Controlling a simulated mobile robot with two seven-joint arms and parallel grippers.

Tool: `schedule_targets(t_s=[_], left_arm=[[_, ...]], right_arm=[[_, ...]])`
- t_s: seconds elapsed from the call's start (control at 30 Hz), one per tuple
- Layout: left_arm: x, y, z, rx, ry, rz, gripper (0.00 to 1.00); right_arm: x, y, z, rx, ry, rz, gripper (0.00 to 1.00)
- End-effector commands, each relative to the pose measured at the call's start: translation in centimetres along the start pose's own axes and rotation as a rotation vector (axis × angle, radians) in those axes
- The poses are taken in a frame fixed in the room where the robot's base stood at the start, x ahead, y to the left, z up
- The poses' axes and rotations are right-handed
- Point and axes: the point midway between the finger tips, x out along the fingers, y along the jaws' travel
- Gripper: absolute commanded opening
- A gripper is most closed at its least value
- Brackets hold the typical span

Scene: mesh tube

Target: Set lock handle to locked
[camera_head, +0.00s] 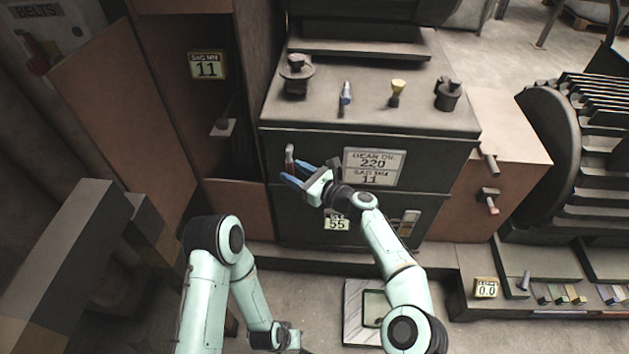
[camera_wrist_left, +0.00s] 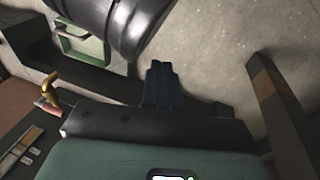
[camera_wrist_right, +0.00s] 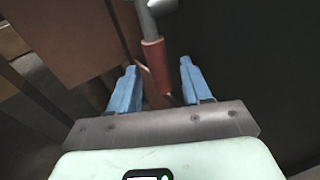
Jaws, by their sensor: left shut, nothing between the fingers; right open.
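A handle with a red grip and a grey metal end (camera_head: 290,158) stands out from the front left of the dark gear-oil cabinet. My right gripper (camera_head: 292,174) is open at this handle. The frames do not show a lock marking on the handle. My left gripper is shut and empty in the left wrist view (camera_wrist_left: 162,66), low over the floor and away from the handle; its fingers are not clear in the head view.
The gear-oil cabinet (camera_head: 300,228) carries a "220" label plate (camera_head: 373,168). A grey beam (camera_head: 70,245) stands at lower left. A green-framed tray (camera_head: 372,305) lies below.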

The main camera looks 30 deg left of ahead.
Motion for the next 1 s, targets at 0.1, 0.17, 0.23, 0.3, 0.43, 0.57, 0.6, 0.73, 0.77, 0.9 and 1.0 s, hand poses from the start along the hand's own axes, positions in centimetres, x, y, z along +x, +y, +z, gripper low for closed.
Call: schedule_targets(t_s=[0.1, 0.17, 0.23, 0.3, 0.43, 0.57, 0.6, 0.73, 0.77, 0.9, 1.0], left_arm=[[-1.2, 0.9, -0.4, 0.008, 0.013, 0.014, 0.00], [-1.9, 1.4, -0.6, 0.013, 0.021, 0.022, 0.00], [-2.5, 1.9, -0.7, 0.018, 0.024, 0.029, 0.00], [-2.9, 1.9, 0.2, 0.019, -0.002, 0.028, 0.00], [-3.7, 2.1, 1.3, 0.021, -0.034, 0.030, 0.00], [-4.4, 2.3, 2.3, 0.024, -0.064, 0.031, 0.00], [-4.5, 2.3, 2.5, 0.025, -0.071, 0.031, 0.00], [-4.9, 2.4, 3.0, 0.026, -0.087, 0.032, 0.00], [-4.9, 2.4, 3.1, 0.026, -0.090, 0.032, 0.00], [-5.0, 2.4, 3.3, 0.027, -0.097, 0.032, 0.00], [-5.0, 2.4, 3.4, 0.027, -0.098, 0.032, 0.00]], right_arm=[[-1.2, -0.1, 0.3, 0.004, 0.001, -0.002, 0.48], [-2.0, -0.1, 0.5, 0.002, 0.000, -0.002, 0.48], [-3.1, -0.1, 0.5, 0.001, 0.000, -0.003, 0.48], [-4.3, -0.1, 0.4, 0.002, 0.000, -0.002, 0.48], [-6.8, -0.1, 0.4, 0.001, 0.000, -0.003, 0.48], [-9.4, -0.1, 0.4, 0.001, 0.000, -0.003, 0.48], [-10.1, 0.0, 0.4, 0.001, -0.001, -0.001, 0.48], [-11.8, 0.0, 0.3, 0.001, -0.001, 0.000, 0.48], [-12.1, 0.0, 0.3, 0.000, -0.002, 0.000, 0.48], [-12.8, 0.1, 0.3, -0.001, -0.003, 0.001, 0.48], [-12.9, 0.1, 0.3, -0.001, -0.003, 0.001, 0.48]])
